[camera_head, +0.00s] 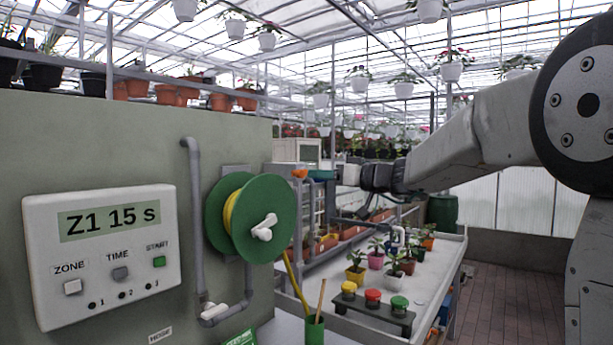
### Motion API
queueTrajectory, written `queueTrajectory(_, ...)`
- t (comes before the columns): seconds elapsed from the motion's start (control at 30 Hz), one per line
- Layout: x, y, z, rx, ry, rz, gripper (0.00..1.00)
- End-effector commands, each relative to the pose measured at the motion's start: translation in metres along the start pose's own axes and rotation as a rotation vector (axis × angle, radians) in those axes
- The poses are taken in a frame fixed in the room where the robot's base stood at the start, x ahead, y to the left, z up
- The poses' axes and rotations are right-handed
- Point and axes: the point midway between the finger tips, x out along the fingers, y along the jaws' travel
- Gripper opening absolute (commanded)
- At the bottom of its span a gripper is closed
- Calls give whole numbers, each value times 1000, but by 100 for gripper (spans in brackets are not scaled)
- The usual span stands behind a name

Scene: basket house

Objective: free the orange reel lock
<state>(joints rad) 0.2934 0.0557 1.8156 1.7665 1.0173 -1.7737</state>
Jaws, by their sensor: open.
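A green hose reel (276,203) with a yellow hose wound inside and a white crank (264,227) is mounted on the grey-green wall panel. A small orange piece (299,173), which looks like the reel lock, shows just right of the reel's upper edge. My gripper (318,175) reaches in from the right at the same height, its tip close to the orange piece. The gripper is open; its fingers are small and dark here. I cannot tell whether it touches the orange piece. How the piece joins the reel is hidden.
A white control box (105,250) reading "Z1 15 s" is left of the reel. A grey pipe (195,210) runs between them. Below are a green cup (314,332) with sticks, a stand (372,313) with three coloured buttons, and potted plants (355,273) on a bench.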

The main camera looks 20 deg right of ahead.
Motion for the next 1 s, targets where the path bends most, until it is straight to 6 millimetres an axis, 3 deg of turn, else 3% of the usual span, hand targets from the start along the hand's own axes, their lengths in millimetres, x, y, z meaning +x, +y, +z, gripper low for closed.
queueTrajectory(0.1,22,-1,1,2,-1,-4,44)
queueTrajectory(0.3,47,-1,1,2,-3,-3,44)
queueTrajectory(0.67,54,-1,1,2,-3,-1,44)
queueTrajectory(0.83,54,-1,1,2,-3,-1,2)
queueTrajectory(1.0,54,-1,1,4,-3,-1,0)
